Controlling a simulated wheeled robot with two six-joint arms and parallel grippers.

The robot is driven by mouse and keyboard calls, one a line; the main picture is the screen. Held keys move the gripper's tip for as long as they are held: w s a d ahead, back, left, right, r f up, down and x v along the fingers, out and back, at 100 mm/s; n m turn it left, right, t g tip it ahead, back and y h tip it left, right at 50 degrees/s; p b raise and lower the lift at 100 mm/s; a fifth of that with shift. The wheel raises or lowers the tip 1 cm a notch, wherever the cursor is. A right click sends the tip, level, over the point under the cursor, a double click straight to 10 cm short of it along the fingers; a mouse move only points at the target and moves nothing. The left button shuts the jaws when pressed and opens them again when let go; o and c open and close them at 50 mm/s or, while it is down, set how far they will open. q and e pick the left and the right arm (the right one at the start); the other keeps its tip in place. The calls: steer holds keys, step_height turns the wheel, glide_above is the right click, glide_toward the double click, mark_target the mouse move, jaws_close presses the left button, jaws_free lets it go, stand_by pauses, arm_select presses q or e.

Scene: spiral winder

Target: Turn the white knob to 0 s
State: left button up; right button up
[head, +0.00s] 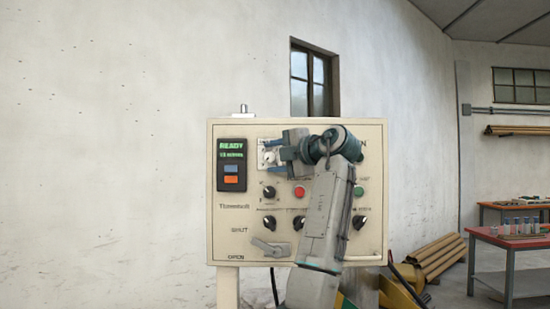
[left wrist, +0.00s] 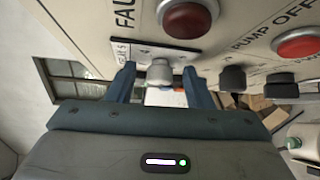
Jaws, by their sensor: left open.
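The white knob (head: 268,157) sits on a small white plate on the upper part of the cream control panel (head: 235,222). My left gripper (head: 273,150) is in front of it, with its blue fingers pointing at the plate. In the left wrist view the white knob (left wrist: 160,72) shows between the two spread fingers of my left gripper (left wrist: 160,78), with a gap on each side. The plate's label is partly readable, ending in "S". The knob's pointer and setting cannot be made out. My right gripper is not in view.
A display (head: 231,150) reads READY in green, with a blurred line below. Black knobs (head: 269,192), a red button (head: 299,191), a green button (head: 359,191) and a grey lever (head: 270,248) stick out below. My left arm covers the panel's middle right.

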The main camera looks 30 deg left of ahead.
arm_select(q)
steer(key=f+b+v, duration=0.1)
steer(key=b+v, duration=0.2)
steer(key=v, duration=0.7)
steer(key=shift+d+r, duration=0.35)
steer(key=shift+r, duration=0.15)
